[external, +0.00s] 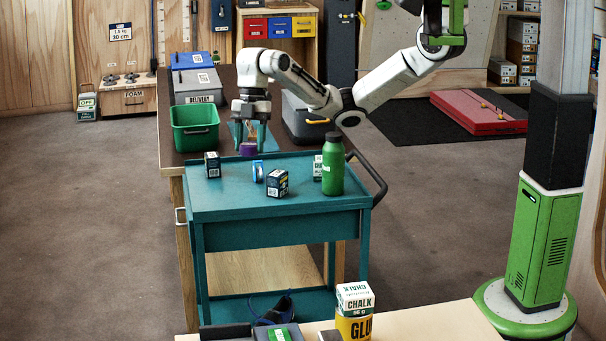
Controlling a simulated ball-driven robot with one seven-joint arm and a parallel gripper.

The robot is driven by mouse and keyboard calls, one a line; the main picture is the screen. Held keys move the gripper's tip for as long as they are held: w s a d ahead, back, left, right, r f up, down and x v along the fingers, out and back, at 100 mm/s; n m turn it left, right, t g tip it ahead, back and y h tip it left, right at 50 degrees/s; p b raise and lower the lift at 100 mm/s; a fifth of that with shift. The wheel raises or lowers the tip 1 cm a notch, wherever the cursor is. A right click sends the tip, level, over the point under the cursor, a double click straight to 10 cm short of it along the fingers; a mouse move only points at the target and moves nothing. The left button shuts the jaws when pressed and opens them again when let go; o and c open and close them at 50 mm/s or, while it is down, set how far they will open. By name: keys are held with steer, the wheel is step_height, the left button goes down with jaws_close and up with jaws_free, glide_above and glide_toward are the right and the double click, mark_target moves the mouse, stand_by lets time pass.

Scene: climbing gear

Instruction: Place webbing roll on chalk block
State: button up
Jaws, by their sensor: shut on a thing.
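My gripper (250,141) points down above the back part of the teal cart. It is shut on a small purple roll (248,150), which seems to be the webbing roll, held above the cart top. A blue and white roll (258,171) stands on edge on the cart, below and slightly right of it. Small dark, white-labelled boxes stand on the cart: one at the left (212,166), one at the front middle (277,184) and one beside the bottle (318,168). Their labels are too small to read, so I cannot tell which is the chalk block.
A green bottle (333,165) stands at the right of the teal cart (225,207). Behind the cart, a brown table holds a green bin (195,128) and grey boxes. A CHALK box (355,298) sits on a yellow container (353,328) in the foreground. The cart's front left is clear.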

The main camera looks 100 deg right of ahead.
steer(key=s+a+r+n+g+b, duration=0.15)
steer(key=a+n, duration=0.25)
steer(key=a, duration=0.9)
steer(key=s+a+n+g, duration=0.1)
steer(key=s+a+n, duration=0.25)
steer(key=a, duration=0.85)
steer(key=s+a+n+g+h+b, duration=0.1)
steer(key=s+a+n+g+h, duration=0.1)
steer(key=s+a+n, duration=1.3)
steer(key=m+b, duration=0.2)
steer(key=m, duration=0.3)
glide_above(358, 290)
steer(key=shift+t, duration=0.25)
steer(key=f, duration=0.9)
steer(key=shift+w+d+f, duration=0.25)
steer(key=shift+d+f, duration=0.05)
steer(key=shift+f, duration=0.1)
steer(key=shift+w+a+f+y, duration=0.15)
steer(key=shift+f+y, duration=0.15)
steer(key=shift+f, duration=0.3)
steer(key=shift+f+p, duration=0.4)
steer(key=shift+f, duration=0.8)
steer(key=shift+f, duration=0.1)
